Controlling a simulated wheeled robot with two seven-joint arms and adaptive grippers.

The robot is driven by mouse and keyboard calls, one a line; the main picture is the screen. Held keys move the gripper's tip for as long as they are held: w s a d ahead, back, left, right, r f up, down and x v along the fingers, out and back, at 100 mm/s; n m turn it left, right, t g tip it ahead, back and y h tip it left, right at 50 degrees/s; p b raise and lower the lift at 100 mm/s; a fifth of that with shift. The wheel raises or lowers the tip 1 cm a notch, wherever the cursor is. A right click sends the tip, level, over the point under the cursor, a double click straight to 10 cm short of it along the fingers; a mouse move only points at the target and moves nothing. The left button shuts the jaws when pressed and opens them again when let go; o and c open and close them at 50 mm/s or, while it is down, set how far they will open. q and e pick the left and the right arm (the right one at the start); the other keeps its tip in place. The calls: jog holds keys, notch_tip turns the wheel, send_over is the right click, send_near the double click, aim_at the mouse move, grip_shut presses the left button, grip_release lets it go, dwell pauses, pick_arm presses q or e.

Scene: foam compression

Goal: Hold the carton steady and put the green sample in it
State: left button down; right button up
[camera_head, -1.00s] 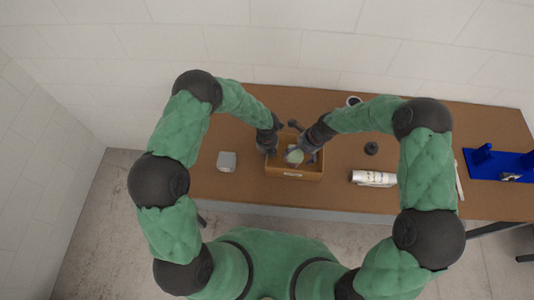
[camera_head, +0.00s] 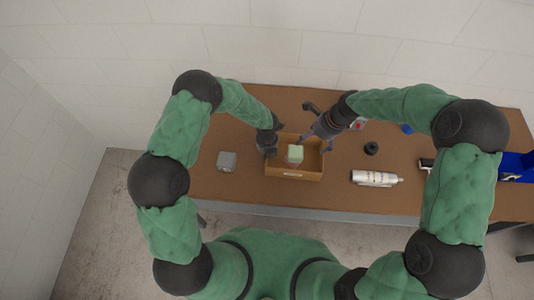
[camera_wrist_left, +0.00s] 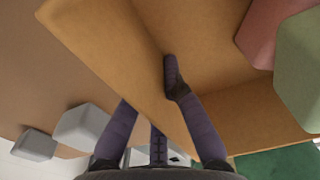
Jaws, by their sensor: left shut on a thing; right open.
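The brown open carton (camera_head: 294,174) stands on the table, and its wall (camera_wrist_left: 105,50) fills much of the left wrist view. The pale green sample (camera_head: 295,153) is inside the carton near its middle; the left wrist view shows it (camera_wrist_left: 302,70) beside a pinkish block (camera_wrist_left: 268,30). My left gripper (camera_head: 271,150) is shut on the carton's left wall. In the left wrist view its fingers (camera_wrist_left: 148,92) straddle that wall, one inside and one outside. My right gripper (camera_head: 309,136) is open and empty over the carton's back right part, apart from the sample.
A grey block (camera_head: 227,161) sits left of the carton; the left wrist view shows grey blocks (camera_wrist_left: 84,128) outside the wall. A white can (camera_head: 374,178) lies to the right, with a small black ring-like object (camera_head: 371,148) behind it. A blue holder (camera_head: 517,163) is far right.

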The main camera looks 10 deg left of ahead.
jog(key=shift+d+r, duration=0.15)
jog(key=shift+r, duration=0.2)
pick_arm(q)
jog(key=c, duration=1.3)
grip_release()
notch_tip(320, 180, up, 12)
pick_arm(e)
jog(key=shift+s+f, duration=0.1)
